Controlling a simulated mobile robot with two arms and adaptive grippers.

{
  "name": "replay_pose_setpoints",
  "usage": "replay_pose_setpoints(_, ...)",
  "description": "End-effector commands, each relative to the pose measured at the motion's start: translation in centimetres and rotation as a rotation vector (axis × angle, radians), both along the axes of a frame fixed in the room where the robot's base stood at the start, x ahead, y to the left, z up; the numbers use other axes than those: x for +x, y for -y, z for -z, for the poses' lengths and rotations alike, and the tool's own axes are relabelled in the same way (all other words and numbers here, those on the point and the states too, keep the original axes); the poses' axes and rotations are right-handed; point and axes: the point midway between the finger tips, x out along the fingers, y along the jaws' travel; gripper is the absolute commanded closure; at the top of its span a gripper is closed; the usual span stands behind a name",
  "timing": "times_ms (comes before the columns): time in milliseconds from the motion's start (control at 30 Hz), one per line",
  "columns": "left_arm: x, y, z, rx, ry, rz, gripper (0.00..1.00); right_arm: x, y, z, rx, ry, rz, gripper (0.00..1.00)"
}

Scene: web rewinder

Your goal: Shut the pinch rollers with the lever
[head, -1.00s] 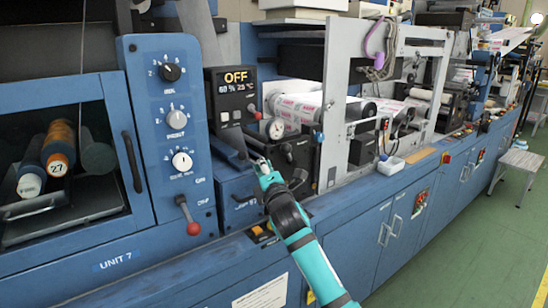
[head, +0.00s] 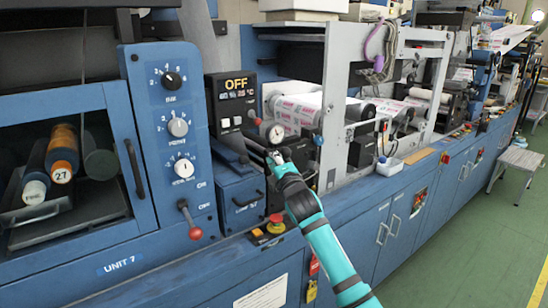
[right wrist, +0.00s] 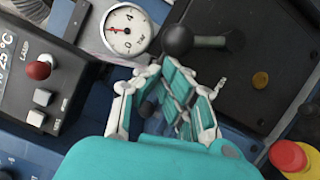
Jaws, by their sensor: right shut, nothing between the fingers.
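My right gripper (head: 273,157) is at the front of the blue machine, just below the round gauge (head: 276,134). In the right wrist view the gripper (right wrist: 168,78) is shut and empty. Its fingertips are just below a black ball-ended lever (right wrist: 177,40), whose short bar runs right over a dark panel; I cannot tell whether they touch it. Printed white web rolls (head: 300,112) show behind the gauge in the head view. The pinch rollers cannot be told apart from the other rollers. My left gripper is out of view.
A red-and-yellow button (head: 276,224) is on the ledge below my arm. A red-knobbed lever (head: 194,232) hangs on the left panel.

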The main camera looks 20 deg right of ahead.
Motion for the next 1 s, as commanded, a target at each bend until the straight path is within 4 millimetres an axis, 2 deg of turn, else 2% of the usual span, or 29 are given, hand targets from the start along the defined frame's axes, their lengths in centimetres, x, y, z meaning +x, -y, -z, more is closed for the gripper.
replay_pose_setpoints(33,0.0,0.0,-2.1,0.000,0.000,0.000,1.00,0.1,0.3,-1.5,0.035,-0.014,0.001,1.00)
replay_pose_setpoints(100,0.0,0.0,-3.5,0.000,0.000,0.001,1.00,0.2,0.7,-2.1,0.091,-0.035,0.002,1.00)
replay_pose_setpoints(300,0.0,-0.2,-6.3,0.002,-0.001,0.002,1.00,0.6,1.8,-2.8,0.236,-0.086,0.003,1.00)
replay_pose_setpoints(500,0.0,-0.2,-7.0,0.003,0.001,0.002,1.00,0.7,2.2,-2.5,0.297,-0.109,0.003,1.00)
replay_pose_setpoints(1000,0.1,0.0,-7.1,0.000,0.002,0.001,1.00,0.8,2.1,-2.4,0.298,-0.110,0.004,1.00)
